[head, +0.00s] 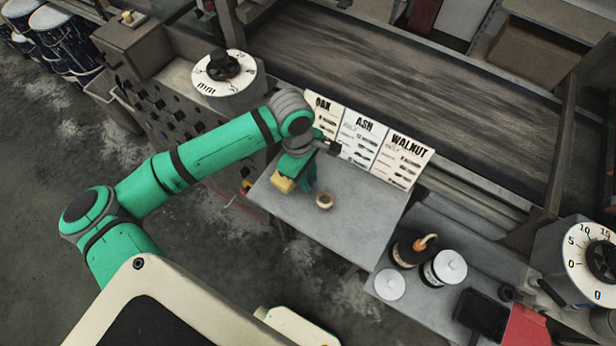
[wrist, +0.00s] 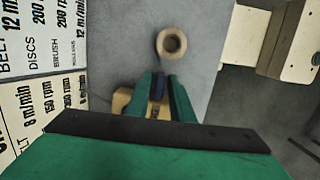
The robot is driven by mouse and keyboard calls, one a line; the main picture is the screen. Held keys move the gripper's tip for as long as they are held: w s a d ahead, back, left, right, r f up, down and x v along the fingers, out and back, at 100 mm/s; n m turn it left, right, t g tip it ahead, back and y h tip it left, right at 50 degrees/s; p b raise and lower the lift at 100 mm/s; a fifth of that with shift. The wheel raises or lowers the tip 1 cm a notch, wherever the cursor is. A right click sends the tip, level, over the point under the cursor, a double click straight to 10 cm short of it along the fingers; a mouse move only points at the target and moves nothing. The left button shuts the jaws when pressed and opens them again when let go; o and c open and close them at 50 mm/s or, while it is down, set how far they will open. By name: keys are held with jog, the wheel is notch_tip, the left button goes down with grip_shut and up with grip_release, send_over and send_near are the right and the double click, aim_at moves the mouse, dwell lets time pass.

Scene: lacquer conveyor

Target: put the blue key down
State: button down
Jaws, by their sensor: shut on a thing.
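My gripper (head: 307,186) is over the grey table (head: 350,225), near its left side. In the wrist view, the two green fingers of my gripper (wrist: 160,80) are shut on the blue key (wrist: 158,86), a small dark blue piece between the fingertips. Most of the key is hidden by the fingers, and I cannot make it out in the head view. I cannot tell whether it touches the table.
A tan block (head: 283,184) is close beside my gripper, and a beige ring (head: 324,201) lies just right of it. OAK, ASH and WALNUT cards (head: 365,140) stand along the back edge. Jars (head: 444,267) stand lower right. The table's front right is clear.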

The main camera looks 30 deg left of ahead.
jog(key=shift+f, duration=0.2)
jog(key=c, duration=1.6)
grip_release()
jog(key=shift+o, duration=0.2)
jog(key=shift+r, duration=0.15)
notch_tip(320, 180, up, 12)
jog(key=a, duration=0.1)
jog(key=shift+a, duration=0.4)
